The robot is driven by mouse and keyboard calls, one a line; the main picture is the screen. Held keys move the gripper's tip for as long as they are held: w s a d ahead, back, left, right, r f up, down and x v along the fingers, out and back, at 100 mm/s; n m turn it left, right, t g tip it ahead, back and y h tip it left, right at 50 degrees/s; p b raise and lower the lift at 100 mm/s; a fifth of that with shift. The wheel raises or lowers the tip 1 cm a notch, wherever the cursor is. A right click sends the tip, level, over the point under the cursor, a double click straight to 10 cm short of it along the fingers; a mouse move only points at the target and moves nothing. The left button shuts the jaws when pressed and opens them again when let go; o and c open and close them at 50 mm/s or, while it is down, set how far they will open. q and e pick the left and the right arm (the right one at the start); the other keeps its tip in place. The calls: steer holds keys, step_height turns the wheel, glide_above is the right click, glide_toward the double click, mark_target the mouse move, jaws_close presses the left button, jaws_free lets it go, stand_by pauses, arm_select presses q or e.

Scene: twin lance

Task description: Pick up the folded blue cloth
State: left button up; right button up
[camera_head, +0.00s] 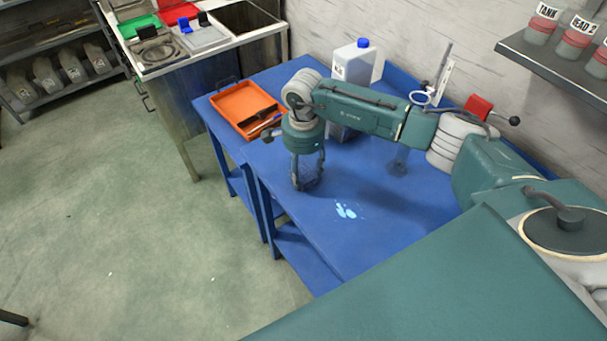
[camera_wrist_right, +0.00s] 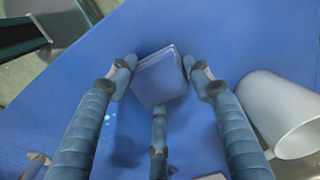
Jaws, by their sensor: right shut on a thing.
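My right gripper (camera_head: 307,184) points down over the blue table (camera_head: 385,225), near its left edge. In the right wrist view, the fingers of this gripper (camera_wrist_right: 161,80) are closed around a grey-blue, block-shaped thing (camera_wrist_right: 160,79), which looks like the folded blue cloth. One finger lies under it in the picture, and the other two press on its sides. Whether it touches the table is hard to tell. In the head view the fingers mostly hide it. My left gripper is not in view.
An orange tray (camera_head: 240,101) with tools lies behind the gripper, and a white jug (camera_head: 357,63) with a blue cap stands at the back. A pale blue spill (camera_head: 345,210) lies nearer on the table. A white cup-like thing (camera_wrist_right: 283,114) is right of the fingers.

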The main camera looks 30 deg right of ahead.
mark_target(303, 172)
steer(key=shift+r, duration=0.15)
steer(key=shift+w+r, duration=0.1)
steer(key=shift+r, duration=0.15)
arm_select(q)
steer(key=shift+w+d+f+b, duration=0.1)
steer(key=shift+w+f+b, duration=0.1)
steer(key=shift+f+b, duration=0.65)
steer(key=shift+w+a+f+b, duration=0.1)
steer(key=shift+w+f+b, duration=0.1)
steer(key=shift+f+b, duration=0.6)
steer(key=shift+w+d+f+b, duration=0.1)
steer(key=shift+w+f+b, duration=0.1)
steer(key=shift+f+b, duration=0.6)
arm_select(e)
step_height(303, 172, up, 19)
steer(key=shift+r, duration=0.1)
